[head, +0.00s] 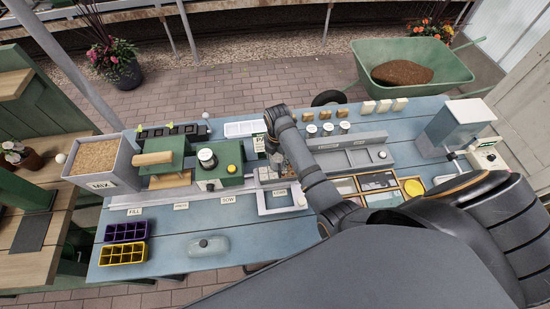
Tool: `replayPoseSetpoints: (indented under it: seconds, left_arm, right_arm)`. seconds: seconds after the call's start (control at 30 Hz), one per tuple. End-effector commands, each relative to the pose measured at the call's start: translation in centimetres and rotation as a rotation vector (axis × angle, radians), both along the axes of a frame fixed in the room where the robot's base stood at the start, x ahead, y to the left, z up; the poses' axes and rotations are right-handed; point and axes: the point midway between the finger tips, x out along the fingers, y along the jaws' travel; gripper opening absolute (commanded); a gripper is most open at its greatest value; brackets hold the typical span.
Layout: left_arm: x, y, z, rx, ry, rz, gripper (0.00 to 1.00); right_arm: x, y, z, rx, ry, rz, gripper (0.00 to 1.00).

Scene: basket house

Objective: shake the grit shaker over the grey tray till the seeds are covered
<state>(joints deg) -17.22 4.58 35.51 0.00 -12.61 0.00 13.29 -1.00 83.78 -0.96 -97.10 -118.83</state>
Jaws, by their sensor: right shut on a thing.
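My right gripper (276,158) hangs fingers down over the middle of the bench, partly hidden by my own forearm. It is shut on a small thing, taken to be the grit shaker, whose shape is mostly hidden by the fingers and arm. Directly below is a small grey tray (264,174) at the back of a pale square frame (263,209). The tray is partly covered by the gripper, and I cannot make out seeds or grit in it. My left gripper is not in view.
A green box (221,178) with a yellow knob and a bin marked MIX (101,182) stand left. Several jars, a grey rack (345,158) and a dispenser (456,126) stand right.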

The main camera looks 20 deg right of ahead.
Motion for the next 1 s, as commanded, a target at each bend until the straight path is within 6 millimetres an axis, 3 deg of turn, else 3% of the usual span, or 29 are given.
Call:
replayPoseSetpoints:
  seconds: [0.2,0.3,0.7,1.0]
  left_arm:
    - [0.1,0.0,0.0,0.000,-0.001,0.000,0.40]
    - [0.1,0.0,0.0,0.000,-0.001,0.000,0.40]
    - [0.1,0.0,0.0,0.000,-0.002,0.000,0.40]
    - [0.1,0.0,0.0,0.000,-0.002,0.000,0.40]
  right_arm:
    - [0.8,2.5,0.1,0.003,-0.002,0.000,0.14]
    - [0.8,2.7,0.0,0.000,-0.001,0.000,0.14]
    - [-0.5,-1.9,0.0,-0.003,-0.001,0.000,0.14]
    - [-0.4,-1.5,0.0,0.002,-0.001,0.000,0.14]
